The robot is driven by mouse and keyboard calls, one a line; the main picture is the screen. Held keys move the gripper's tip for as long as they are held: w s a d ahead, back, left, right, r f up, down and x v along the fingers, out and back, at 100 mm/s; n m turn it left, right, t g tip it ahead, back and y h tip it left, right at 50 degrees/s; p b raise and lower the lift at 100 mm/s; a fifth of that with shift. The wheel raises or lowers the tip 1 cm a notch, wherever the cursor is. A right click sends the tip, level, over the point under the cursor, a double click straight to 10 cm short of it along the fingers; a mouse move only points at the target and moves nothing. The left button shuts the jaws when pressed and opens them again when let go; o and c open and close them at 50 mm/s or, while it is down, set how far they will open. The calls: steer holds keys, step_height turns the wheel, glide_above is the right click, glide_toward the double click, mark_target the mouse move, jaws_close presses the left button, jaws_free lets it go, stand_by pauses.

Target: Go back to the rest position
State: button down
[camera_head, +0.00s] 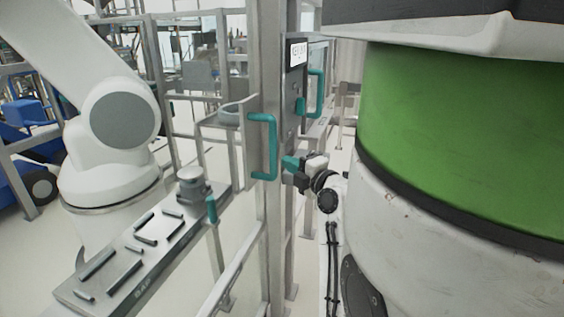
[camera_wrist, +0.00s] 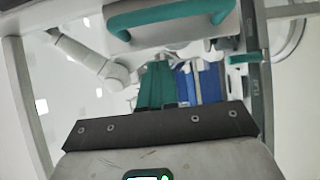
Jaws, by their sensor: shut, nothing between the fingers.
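My gripper (camera_head: 290,162) is at the middle of the head view, with teal fingers pointing left. The fingers are shut and empty. They are just right of a teal door handle (camera_head: 264,146) in that view; I cannot tell the exact gap in depth. In the wrist view, the teal fingers (camera_wrist: 154,86) stand together above the dark gripper plate. A teal handle (camera_wrist: 170,22) crosses the top of the wrist view, apart from the fingertips.
A metal frame post (camera_head: 271,215) stands left of my gripper. A second teal handle (camera_head: 316,94) is on the frame behind. A white robot arm (camera_head: 115,120) and a grey tool bench (camera_head: 130,255) are at left. Pale floor (camera_head: 30,250) shows at far left.

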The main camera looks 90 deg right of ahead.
steer(key=shift+v, duration=1.8)
steer(key=w+a+f+m+y, duration=0.2)
steer(key=w+a+f+y, duration=0.3)
steer(key=w+a+f, duration=0.35)
steer(key=w+a+f+m+y, duration=0.1)
steer(key=w+a+f+y, duration=0.4)
steer(key=w+f, duration=0.5)
steer(key=w+a+f+m+g+y, duration=0.1)
steer(key=w+a+f+g+y, duration=0.15)
steer(key=a, duration=0.35)
steer(key=w+a+f+m+g+y, duration=0.1)
steer(key=a+f+g+y, duration=0.1)
steer(key=a+f, duration=0.3)
steer(key=s+a+f+m+g+p, duration=0.1)
steer(key=s+a+f+g, duration=0.4)
steer(key=a, duration=0.7)
steer(key=shift+s+a+f+m, duration=0.3)
steer(key=shift+s+f+m, duration=0.25)
steer(key=shift+s+m, duration=0.25)
